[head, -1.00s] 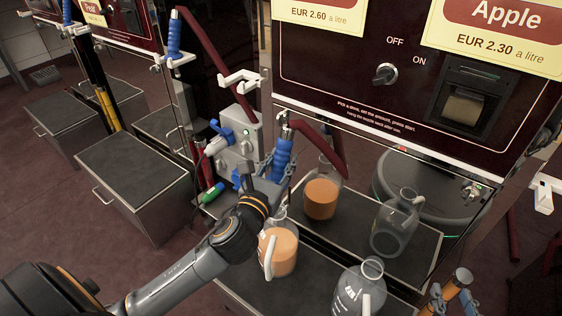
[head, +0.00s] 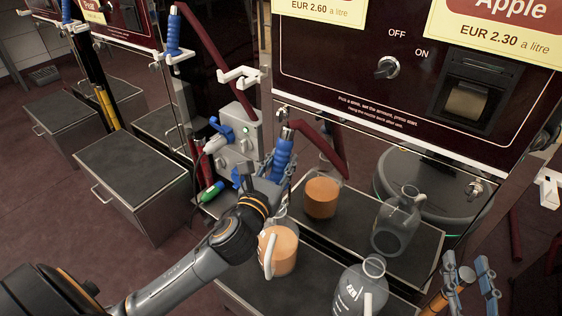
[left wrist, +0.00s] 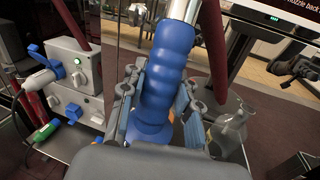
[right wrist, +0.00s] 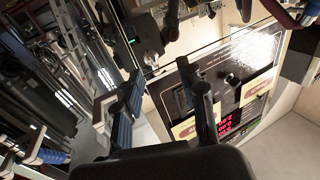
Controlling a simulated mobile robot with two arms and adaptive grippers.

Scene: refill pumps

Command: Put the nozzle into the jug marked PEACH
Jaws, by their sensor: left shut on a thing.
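The nozzle has a blue ribbed grip (head: 282,158) joined to a dark red hose. My left gripper (head: 270,180) is shut around this grip, which also fills the middle of the left wrist view (left wrist: 168,75). The nozzle's spout is hidden behind my gripper and arm. A jug with orange liquid (head: 284,250) stands just below and in front of my left gripper, partly covered by my arm. A clear jug (head: 362,288), seemingly empty, stands to its right. Markings on both jugs are too small to read. My right gripper (head: 470,283) is open and empty at the lower right.
A shiny back panel behind the shelf (head: 270,290) shows what look like reflections of both jugs. The dispenser front (head: 345,85) with its off-on knob (head: 387,67) rises above. A dark cabinet (head: 130,175) stands further left.

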